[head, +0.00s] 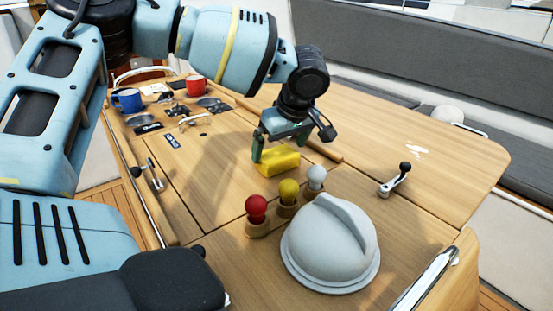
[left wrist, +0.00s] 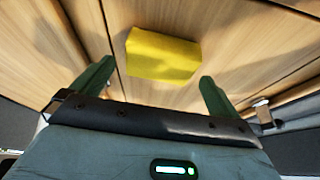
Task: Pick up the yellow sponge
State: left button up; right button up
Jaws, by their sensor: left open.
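The yellow sponge (head: 280,160) is a small block lying on the wooden table top, behind the row of coloured knobs. My left gripper (head: 278,152) is above it with its jaws open, one finger showing just left of the sponge. In the left wrist view, the sponge (left wrist: 163,54) lies beyond the two fingertips of my left gripper (left wrist: 155,74), roughly between them and nearer the left finger. Nothing is held. My right gripper is not in view.
Red (head: 256,207), yellow (head: 288,191) and white (head: 316,177) knobs stand in front of the sponge, beside a big grey dome (head: 329,245). A winch-like handle (head: 396,180) is to the right. Blue (head: 127,100) and red (head: 196,86) mugs stand at the far left.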

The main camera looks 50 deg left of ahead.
aim_at(276, 153)
pick_arm(q)
jog(key=x, duration=0.3)
jog(key=shift+a+f, duration=0.2)
jog(key=c, duration=0.8)
jog(key=shift+r, duration=0.1)
jog(key=shift+r, duration=0.4)
jog(key=r, duration=0.2)
jog(key=shift+s+r, duration=0.35)
jog(key=shift+s, duration=0.05)
jog(key=s, duration=1)
jog(key=s+r, duration=0.1)
jog(key=s, duration=0.4)
jog(key=shift+s+d+r+p, duration=0.15)
jog(key=shift+d+p, duration=0.1)
jog(key=shift+p, duration=0.15)
